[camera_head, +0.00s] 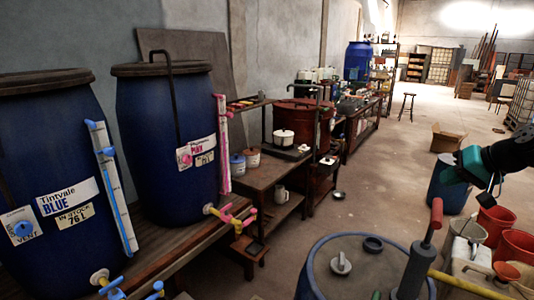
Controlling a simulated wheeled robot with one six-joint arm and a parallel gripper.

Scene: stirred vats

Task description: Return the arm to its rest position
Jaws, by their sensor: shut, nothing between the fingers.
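My gripper (466,170) shows at the right edge of the head view, dark with teal parts. It is held in the air above the floor and the buckets, and it looks shut and empty. The rest of my arm runs out of the picture to the right, so its full pose is hidden.
Two large blue vats, one labelled BLUE (60,180) and one labelled PINK (165,130), stand on a wooden bench at left. A blue drum (365,275) stands at front.

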